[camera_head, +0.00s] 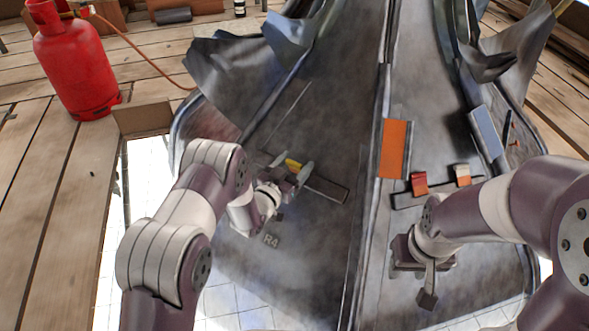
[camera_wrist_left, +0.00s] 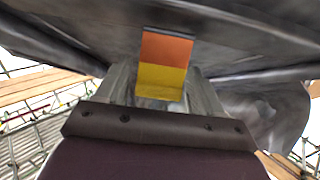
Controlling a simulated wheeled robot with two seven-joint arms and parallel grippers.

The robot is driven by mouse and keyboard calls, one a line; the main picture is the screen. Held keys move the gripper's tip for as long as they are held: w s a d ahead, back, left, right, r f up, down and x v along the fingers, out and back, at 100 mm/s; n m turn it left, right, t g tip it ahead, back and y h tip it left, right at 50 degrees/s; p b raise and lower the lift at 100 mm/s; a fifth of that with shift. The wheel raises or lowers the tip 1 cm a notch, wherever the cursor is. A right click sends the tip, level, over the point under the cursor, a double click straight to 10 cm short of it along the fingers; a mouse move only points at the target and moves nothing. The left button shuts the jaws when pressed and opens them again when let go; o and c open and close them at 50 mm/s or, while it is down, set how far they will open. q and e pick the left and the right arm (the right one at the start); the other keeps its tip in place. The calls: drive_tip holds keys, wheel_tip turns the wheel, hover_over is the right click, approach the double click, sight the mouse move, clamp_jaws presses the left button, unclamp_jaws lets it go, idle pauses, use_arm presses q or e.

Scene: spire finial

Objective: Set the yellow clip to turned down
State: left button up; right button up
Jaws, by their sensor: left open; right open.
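The yellow clip (camera_head: 293,165) is a small strip at a dark slot on the left grey metal panel (camera_head: 325,110). In the left wrist view, the yellow part (camera_wrist_left: 160,80) continues into an orange part (camera_wrist_left: 166,47) above it. My left gripper (camera_head: 288,172) is open, with a finger on either side of the clip. The left wrist view shows the fingers (camera_wrist_left: 160,92) flanking the yellow part; whether they touch it I cannot tell. The fingers partly hide the clip in the head view. My right gripper (camera_head: 427,285) is open and empty over the right panel's lower part.
A red clip (camera_head: 419,183) and a tan-orange clip (camera_head: 462,174) stand on a bar on the right panel. An orange plate (camera_head: 393,148) lies by the central seam. Torn metal flaps (camera_head: 235,65) rise at the back. A red gas cylinder (camera_head: 75,62) stands on planks at left.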

use_arm(q)
drive_tip(key=c, duration=0.8)
drive_tip(key=shift+r+p, duration=0.2)
drive_tip(key=shift+p, duration=0.25)
drive_tip(key=shift+c, duration=0.2)
drive_tip(key=g+p, duration=0.1)
drive_tip(key=p, duration=0.1)
drive_tip(key=w+g+y+p, duration=0.1)
drive_tip(key=p, duration=0.2)
drive_tip(key=d+g+y+p, duration=0.1)
drive_tip(key=p, duration=0.1)
drive_tip(key=shift+w+r+g+p, duration=0.3)
drive_tip(key=shift+g+p, duration=0.1)
drive_tip(key=shift+w+d+f+g+y+p, duration=0.1)
drive_tip(key=shift+w+f+g+y+p, duration=0.25)
drive_tip(key=shift+g+p, duration=0.5)
drive_tip(key=shift+w+d+f+g+y+p, duration=0.1)
drive_tip(key=shift+g+y+p, duration=0.15)
drive_tip(key=shift+g+p, duration=0.15)
drive_tip(key=shift+f, duration=0.1)
